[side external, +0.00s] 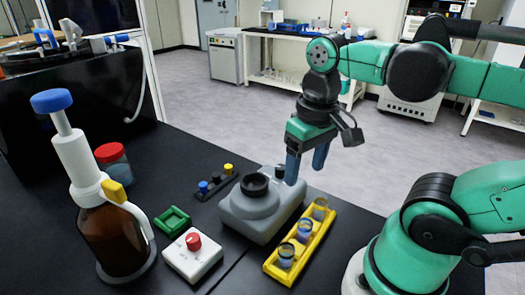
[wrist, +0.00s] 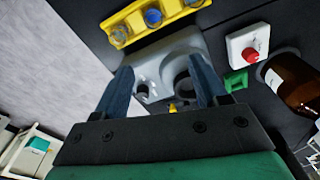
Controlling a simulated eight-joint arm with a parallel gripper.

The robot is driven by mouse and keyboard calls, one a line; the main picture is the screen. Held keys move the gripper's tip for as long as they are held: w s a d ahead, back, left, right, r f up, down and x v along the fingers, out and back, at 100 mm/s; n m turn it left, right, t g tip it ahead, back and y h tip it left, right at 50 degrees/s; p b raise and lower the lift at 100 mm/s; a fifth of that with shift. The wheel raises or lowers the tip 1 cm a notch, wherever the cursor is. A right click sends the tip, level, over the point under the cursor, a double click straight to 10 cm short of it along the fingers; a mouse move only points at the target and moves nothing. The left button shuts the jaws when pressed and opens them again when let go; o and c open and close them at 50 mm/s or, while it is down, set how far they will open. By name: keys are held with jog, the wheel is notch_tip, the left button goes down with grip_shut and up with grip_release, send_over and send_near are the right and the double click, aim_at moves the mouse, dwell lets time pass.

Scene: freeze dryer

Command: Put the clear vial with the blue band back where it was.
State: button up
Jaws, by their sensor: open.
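A yellow rack (side external: 272,267) stands on the black bench and holds small clear vials: a near vial (side external: 286,256), a middle vial (side external: 304,232) and a far vial (side external: 320,209). My gripper (side external: 306,167) is open, pointing down above the far end of the grey device. In the wrist view my gripper (wrist: 165,74) has nothing between its fingers.
The grey device (side external: 262,222) with a black round cup (side external: 254,184) stands left of the rack. Nearby are a white box with a red knob (side external: 193,252), a green square holder (side external: 173,219), a small black rack (side external: 216,184) and a tall brown dispenser bottle (side external: 115,238).

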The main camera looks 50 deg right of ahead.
jog(key=w+n+t, duration=0.1)
jog(key=w+t, duration=0.1)
jog(key=w+a+f+n+t, duration=0.1)
jog(key=w+t, duration=0.1)
jog(key=w, duration=0.1)
jog(key=w+a+f+n+t, duration=0.1)
jog(key=w+t, duration=0.1)
jog(key=w, duration=0.1)
dwell(0.9)
